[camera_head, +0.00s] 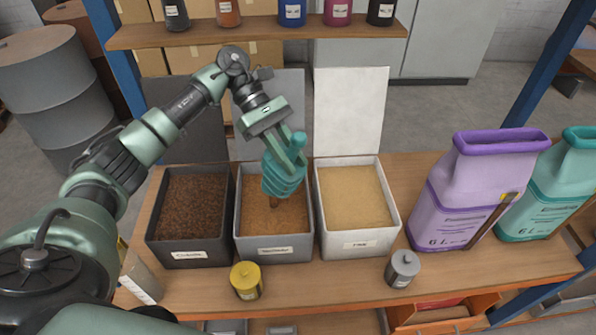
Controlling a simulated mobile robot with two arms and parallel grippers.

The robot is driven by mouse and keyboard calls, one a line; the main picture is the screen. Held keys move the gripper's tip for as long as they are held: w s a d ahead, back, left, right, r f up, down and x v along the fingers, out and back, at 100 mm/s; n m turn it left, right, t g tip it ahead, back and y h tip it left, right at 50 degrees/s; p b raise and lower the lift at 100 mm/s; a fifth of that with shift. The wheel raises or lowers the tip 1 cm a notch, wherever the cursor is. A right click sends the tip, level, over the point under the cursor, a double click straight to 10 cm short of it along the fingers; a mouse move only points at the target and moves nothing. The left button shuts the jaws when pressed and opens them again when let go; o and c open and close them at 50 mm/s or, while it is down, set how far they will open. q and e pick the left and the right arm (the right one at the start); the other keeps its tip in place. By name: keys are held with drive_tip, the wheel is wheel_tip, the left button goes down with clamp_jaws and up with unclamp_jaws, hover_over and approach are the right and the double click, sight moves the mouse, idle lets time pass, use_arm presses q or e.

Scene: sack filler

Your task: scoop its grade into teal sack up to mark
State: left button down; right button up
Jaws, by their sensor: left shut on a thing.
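My left gripper (287,152) is shut on the handle of a teal scoop (284,178). The scoop points down over the middle bin (272,254), which holds orange-brown grains. Some darker brown shows at the scoop's lower tip; I cannot tell whether the tip touches the grains. The teal sack (553,192) stands upright at the far right, partly hidden by a purple sack (468,197). The teal sack's mark is not clearly readable. My right gripper is not in view.
A dark bin (193,248) with coarse brown grains stands left of the middle bin; a white bin (363,242) with fine tan grains stands right. Yellow (246,281) and grey (402,269) canisters stand in front. A shelf (257,33) with jars runs above the back.

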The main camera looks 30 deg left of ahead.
use_arm(q)
drive_tip(key=shift+w+a+r+g+h+b, duration=0.1)
drive_tip(key=shift+w+a+g+h+b, duration=0.1)
drive_tip(key=shift+a+h+b, duration=0.55)
drive_tip(key=shift+w+a+r+g+h+b, duration=0.15)
drive_tip(key=shift+a+b, duration=0.35)
drive_tip(key=shift+b, duration=0.6)
drive_tip(key=shift+w+a+r+g+h+b, duration=0.1)
drive_tip(key=shift+w+a+h+b, duration=0.25)
drive_tip(key=shift+a+b, duration=0.45)
drive_tip(key=shift+w+a+r+h, duration=0.1)
drive_tip(key=shift+a+r+h, duration=0.3)
drive_tip(key=shift+a+h, duration=0.25)
wheel_tip(320, 180, up, 3)
drive_tip(key=y, duration=0.2)
drive_tip(key=t+y, duration=0.1)
drive_tip(key=y, duration=0.2)
drive_tip(key=shift+t+y, duration=0.25)
drive_tip(key=shift+y, duration=0.05)
